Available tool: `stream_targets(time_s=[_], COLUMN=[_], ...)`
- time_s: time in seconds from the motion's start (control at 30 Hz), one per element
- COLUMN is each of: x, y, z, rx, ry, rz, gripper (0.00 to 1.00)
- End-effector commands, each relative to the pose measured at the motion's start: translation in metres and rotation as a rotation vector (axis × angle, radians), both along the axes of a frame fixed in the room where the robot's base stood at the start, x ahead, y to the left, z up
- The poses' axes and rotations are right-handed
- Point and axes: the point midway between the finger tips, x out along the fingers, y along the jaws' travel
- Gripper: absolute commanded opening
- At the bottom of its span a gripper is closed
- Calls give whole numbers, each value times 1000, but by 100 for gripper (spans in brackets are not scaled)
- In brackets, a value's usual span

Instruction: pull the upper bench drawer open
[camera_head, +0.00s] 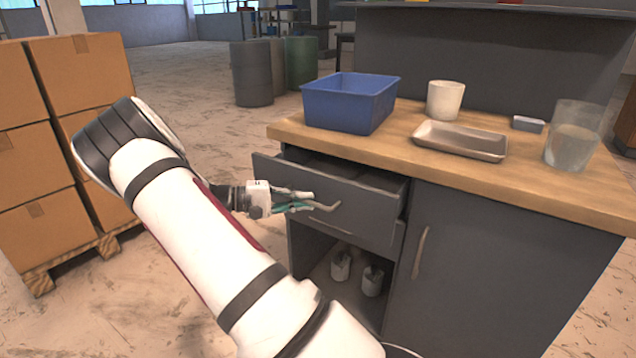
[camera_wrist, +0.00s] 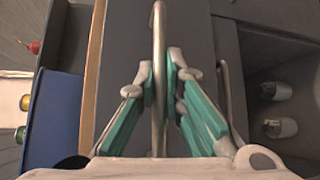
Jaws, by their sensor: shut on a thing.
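The upper bench drawer (camera_head: 365,212) is partly open, its grey front standing out from the bench below the wooden top. Its bar handle (camera_head: 327,208) runs across the drawer front. My gripper (camera_head: 300,203) is at the handle and shut on it. In the wrist view the two green-padded fingers (camera_wrist: 165,85) close on both sides of the metal handle (camera_wrist: 158,40).
On the bench top (camera_head: 400,150) stand a blue bin (camera_head: 350,103), a white cup (camera_head: 445,100), a metal tray (camera_head: 460,142) and a glass beaker (camera_head: 573,135). Two small containers (camera_head: 341,266) sit in the open shelf below. Stacked cardboard boxes (camera_head: 80,75) stand at left.

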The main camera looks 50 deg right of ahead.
Motion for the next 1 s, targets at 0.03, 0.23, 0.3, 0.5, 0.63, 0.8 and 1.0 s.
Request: stream_targets(time_s=[0.03, 0.23, 0.3, 0.5, 0.63, 0.8, 1.0], x=[0, -5, -6, -10, -12, -13, -14], y=[16, 72, 90, 138, 161, 182, 193], z=[3, 3, 3, 2, 2, 1, 1], rx=[1, 0, 0, 0, 1, 0, 0], ry=[4, 4, 4, 2, 1, 1, 1], rz=[8, 7, 8, 6, 5, 4, 4], gripper=[0, 0, 0, 0, 0, 0, 0])
